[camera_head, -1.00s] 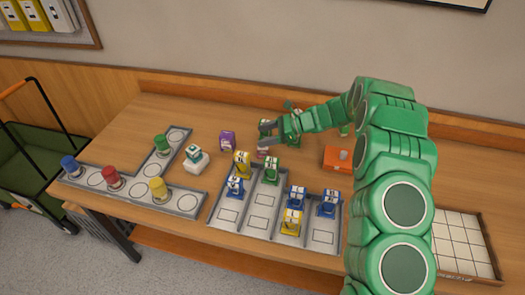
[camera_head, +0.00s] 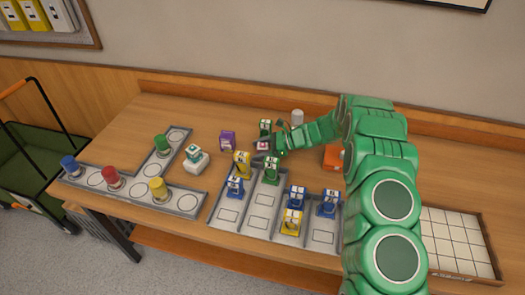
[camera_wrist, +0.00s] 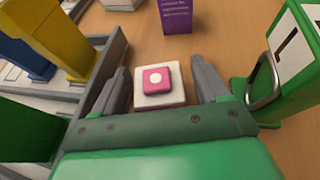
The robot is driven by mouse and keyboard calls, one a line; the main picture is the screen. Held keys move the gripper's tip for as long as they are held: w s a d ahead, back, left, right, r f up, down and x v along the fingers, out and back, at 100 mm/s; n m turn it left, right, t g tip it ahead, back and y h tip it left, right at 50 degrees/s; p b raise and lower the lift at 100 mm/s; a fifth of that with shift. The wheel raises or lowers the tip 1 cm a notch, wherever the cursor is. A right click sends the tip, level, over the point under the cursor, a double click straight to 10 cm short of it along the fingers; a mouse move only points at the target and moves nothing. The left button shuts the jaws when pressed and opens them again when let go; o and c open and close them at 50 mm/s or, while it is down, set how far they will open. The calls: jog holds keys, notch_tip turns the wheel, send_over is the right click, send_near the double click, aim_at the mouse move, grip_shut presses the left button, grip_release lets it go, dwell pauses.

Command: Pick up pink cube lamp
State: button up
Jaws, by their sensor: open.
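The pink cube lamp (camera_wrist: 157,84) shows in the wrist view as a pink square top with a white dot on a white base, standing on the wooden table. My gripper (camera_wrist: 160,88) is open, with one grey finger on each side of the lamp. I cannot tell whether the fingers touch it. In the head view the lamp (camera_head: 262,146) is a small pink and white spot at the tip of my gripper (camera_head: 267,149), partly hidden by it.
A grey sorting tray (camera_head: 260,214) with blue, yellow and green items lies just in front. A purple box (camera_head: 227,141) stands left of the lamp, and a green item (camera_head: 265,127) behind it. An orange box (camera_head: 335,157) is to the right. A white lamp (camera_head: 195,160) stands farther left.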

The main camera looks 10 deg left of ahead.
jog(key=shift+a+f, duration=0.1)
jog(key=shift+a, duration=0.2)
jog(key=c, duration=1.1)
